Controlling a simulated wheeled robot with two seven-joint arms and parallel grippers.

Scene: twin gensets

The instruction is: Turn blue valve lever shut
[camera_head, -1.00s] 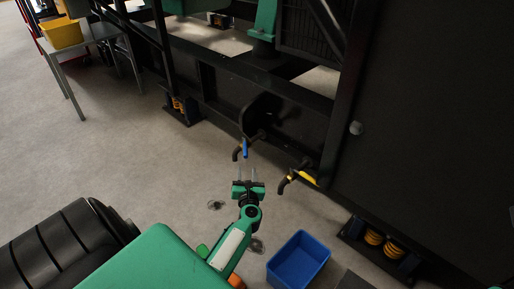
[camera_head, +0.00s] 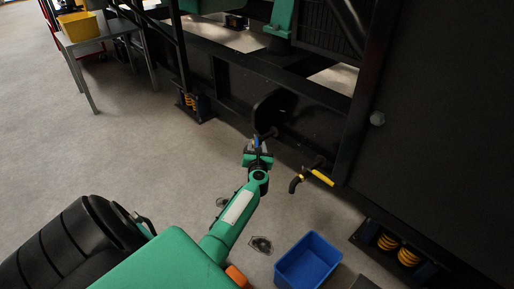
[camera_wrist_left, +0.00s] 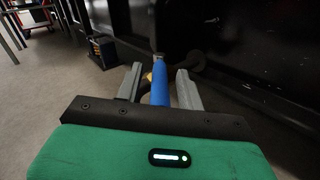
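The blue valve lever (camera_wrist_left: 160,84) stands between the two fingers of my left gripper (camera_wrist_left: 160,86) in the left wrist view. Gaps show on both sides of the lever, so the fingers are open around it. In the head view my left gripper (camera_head: 257,150) is at the valve under the black frame, and only a small blue bit of the lever (camera_head: 257,142) shows there. The valve body is mostly hidden by the gripper. My right gripper is not in view.
A yellow-levered valve (camera_head: 318,176) is just right of my left gripper. A blue bin (camera_head: 308,262) stands on the floor below it. The black genset frame (camera_head: 240,68) rises behind. A table with a yellow bin (camera_head: 79,26) stands far left; floor between is clear.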

